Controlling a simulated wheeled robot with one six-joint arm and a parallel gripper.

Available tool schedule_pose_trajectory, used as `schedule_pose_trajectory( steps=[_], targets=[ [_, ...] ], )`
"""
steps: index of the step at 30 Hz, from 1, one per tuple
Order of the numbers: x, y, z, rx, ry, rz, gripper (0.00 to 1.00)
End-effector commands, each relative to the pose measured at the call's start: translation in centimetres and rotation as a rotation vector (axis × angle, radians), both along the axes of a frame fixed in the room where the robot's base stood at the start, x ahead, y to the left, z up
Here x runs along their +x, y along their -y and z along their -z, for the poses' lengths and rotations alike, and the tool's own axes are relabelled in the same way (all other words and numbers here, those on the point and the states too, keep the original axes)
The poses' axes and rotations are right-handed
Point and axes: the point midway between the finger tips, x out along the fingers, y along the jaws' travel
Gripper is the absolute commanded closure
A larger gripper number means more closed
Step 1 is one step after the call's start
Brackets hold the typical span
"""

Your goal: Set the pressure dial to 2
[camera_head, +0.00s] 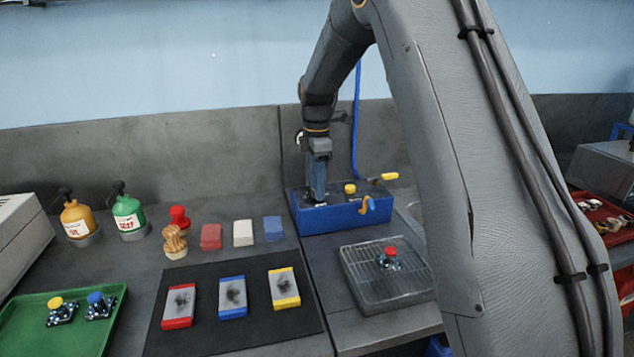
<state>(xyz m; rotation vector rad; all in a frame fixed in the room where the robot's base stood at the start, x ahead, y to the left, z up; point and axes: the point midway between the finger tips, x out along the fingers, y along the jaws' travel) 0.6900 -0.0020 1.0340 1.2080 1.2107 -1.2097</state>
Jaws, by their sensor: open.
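The blue box (345,219) with a dark top stands at the back of the bench, right of centre. A round yellow knob (350,188) sits on its top, a yellow lever (384,177) at its right end, and a yellow handle (367,205) on its front. My gripper (318,197) points down at the left part of the box's top, left of the yellow knob. The fingers are small here and hide what is under them. I cannot make out the pressure dial, its numbers or whether the fingers touch anything.
A wire-topped tray (360,288) holding a red-capped piece (390,258) stands in front of the box. A black mat (200,340) with several colour-edged plates lies to the left. A green tray (85,340) and two pump bottles stand further left. My arm hides much of the right side.

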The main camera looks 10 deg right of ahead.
Motion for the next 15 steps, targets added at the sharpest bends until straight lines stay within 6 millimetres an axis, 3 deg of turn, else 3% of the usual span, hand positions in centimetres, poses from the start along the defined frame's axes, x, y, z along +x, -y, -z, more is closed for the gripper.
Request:
schedule_pose_trajectory(
  steps=[8,15],
  targets=[
    [0.03,0.00,0.23,0.000,0.001,0.000,0.57],
    [0.02,0.00,0.21,0.000,0.001,0.001,0.94]
  ],
)
